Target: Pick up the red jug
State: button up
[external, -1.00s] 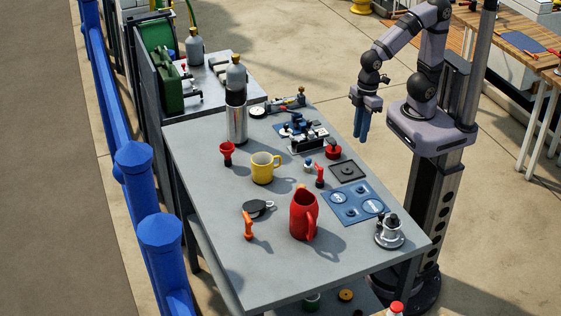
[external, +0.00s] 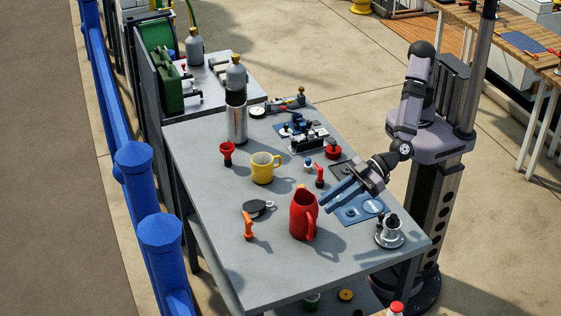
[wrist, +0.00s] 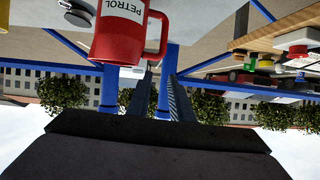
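The red jug (external: 302,216) stands upright near the front of the grey table (external: 215,215), with its handle on the right side in the external view. It also shows at the top of the wrist view, which appears upside down, with the word PETROL on the red jug (wrist: 118,30). My gripper (external: 335,198) has blue fingers, hovers to the right of the jug and points left toward it. In the wrist view its fingers (wrist: 158,95) are apart with a gap between them, near the jug's handle. Nothing is held between them.
A yellow mug (external: 263,169), a red funnel (external: 227,153) and an orange-handled tool (external: 248,226) stand left of the jug. A red-handled item (external: 320,177) is close behind my gripper. A metal fitting (external: 389,233) stands at the right edge. The front left tabletop is clear.

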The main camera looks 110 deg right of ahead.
jog(key=f+h, duration=0.1)
send_near(310, 237)
jog(key=w+d+r, duration=0.1)
jog(key=w+r, duration=0.1)
jog(key=shift+p+x, duration=0.3)
jog(key=shift+x, duration=0.95)
jog(key=shift+f, duration=0.15)
jog(key=shift+a+p+x, duration=0.2)
jog(key=shift+p+x, duration=0.7)
jog(key=shift+x, duration=1.55)
grip_shut()
